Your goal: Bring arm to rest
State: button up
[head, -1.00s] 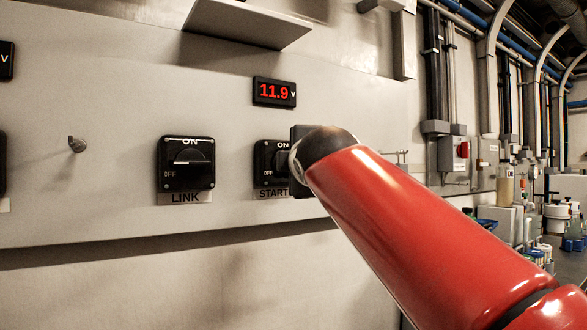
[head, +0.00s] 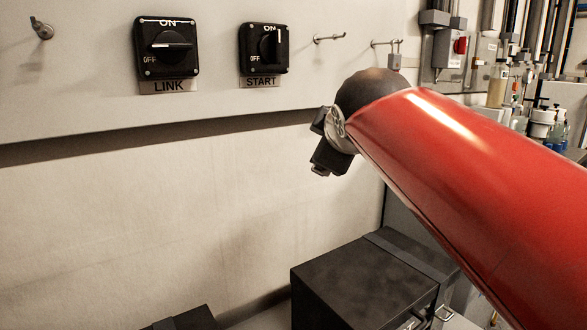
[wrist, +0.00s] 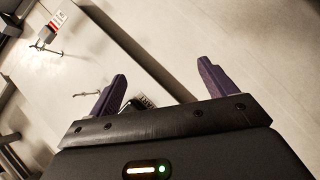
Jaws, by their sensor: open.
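My gripper (head: 328,155) is right of centre in the head view, below and to the right of the START switch, clear of the wall panel. Its fingers are mostly hidden behind my red arm there. In the wrist view my gripper (wrist: 162,76) shows two purple fingers spread apart with nothing between them. The black START switch (head: 264,48) has its handle upright. The black LINK switch (head: 166,47) has its handle level. Part of a switch label (wrist: 146,101) shows behind the gripper in the wrist view.
A black box (head: 360,285) with metal latches stands low, below my arm. Hooks (head: 329,38) stick out of the panel, and a padlock (head: 395,60) hangs from one. A metal knob (head: 41,28) juts out at the upper left. The wall below the panel is bare.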

jog(key=s+d+f+m+g, duration=0.2)
jog(key=s+d+f+m, duration=0.1)
jog(key=s+f, duration=0.4)
jog(key=s+d+f+m+g, duration=0.3)
jog(key=s+f+m, duration=0.2)
jog(key=f, duration=0.8)
jog(key=s+d+f+m+g, duration=0.3)
jog(key=s+f+m, duration=0.2)
jog(key=s+f, duration=0.4)
jog(key=shift+s+f+h, duration=0.35)
jog(key=shift+f+h, duration=0.05)
jog(key=shift+f, duration=0.45)
